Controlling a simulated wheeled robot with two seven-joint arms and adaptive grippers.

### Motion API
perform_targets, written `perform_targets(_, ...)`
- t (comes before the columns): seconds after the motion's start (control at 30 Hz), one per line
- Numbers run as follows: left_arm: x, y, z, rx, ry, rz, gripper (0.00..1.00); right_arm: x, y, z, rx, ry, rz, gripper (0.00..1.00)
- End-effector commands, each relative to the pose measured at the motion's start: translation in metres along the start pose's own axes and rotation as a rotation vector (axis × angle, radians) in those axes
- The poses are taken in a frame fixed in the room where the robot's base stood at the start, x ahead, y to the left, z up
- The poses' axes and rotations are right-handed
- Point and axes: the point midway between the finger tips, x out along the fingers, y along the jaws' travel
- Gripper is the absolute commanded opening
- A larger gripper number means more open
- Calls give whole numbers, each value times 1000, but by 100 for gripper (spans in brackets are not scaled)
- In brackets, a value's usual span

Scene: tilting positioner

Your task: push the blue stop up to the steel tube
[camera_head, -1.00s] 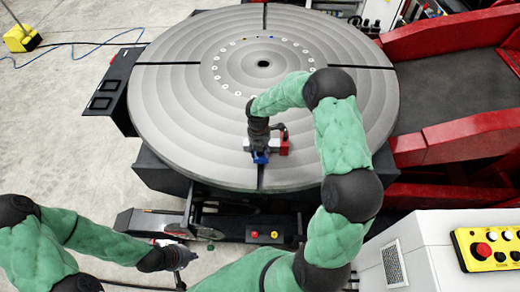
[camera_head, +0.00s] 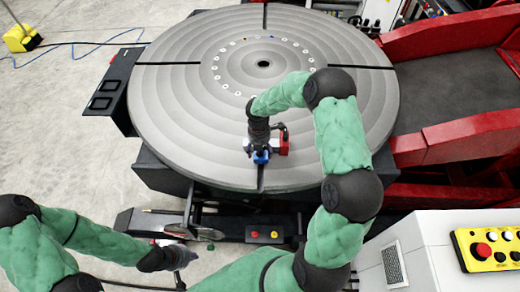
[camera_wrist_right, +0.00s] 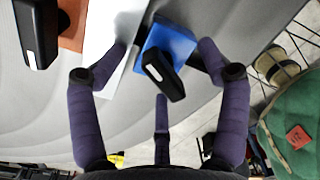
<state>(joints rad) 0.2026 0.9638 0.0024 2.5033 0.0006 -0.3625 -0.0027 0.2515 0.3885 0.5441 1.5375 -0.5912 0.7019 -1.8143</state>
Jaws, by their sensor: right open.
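The blue stop (camera_head: 260,157) stands near the front edge of the round turntable; in the right wrist view the blue stop (camera_wrist_right: 174,42) carries a black handle. The steel tube (camera_wrist_right: 110,32) is a pale straight bar left of it, with a red block on the tube's far side. Whether stop and tube touch is unclear. My right gripper (camera_wrist_right: 162,58) is open, one finger beside or over the tube, the other right of the stop, with the stop between them. My left gripper (camera_head: 184,257) is low at the front, away from the turntable, its jaws too small to judge.
The red block (camera_head: 283,146) sits right of my right gripper. The grooved turntable (camera_head: 200,120) is otherwise mostly clear, with small pegs around its centre. A grey cabinet with a yellow button panel (camera_head: 490,248) stands front right; red machinery (camera_head: 450,40) is at right.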

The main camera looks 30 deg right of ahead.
Motion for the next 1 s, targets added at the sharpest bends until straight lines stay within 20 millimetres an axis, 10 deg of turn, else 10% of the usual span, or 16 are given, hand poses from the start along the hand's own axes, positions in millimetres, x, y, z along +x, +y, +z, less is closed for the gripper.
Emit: perform_targets(1.0,-50,18,2,0,0,0,0,-68,-2,0,-1,0,0,76)
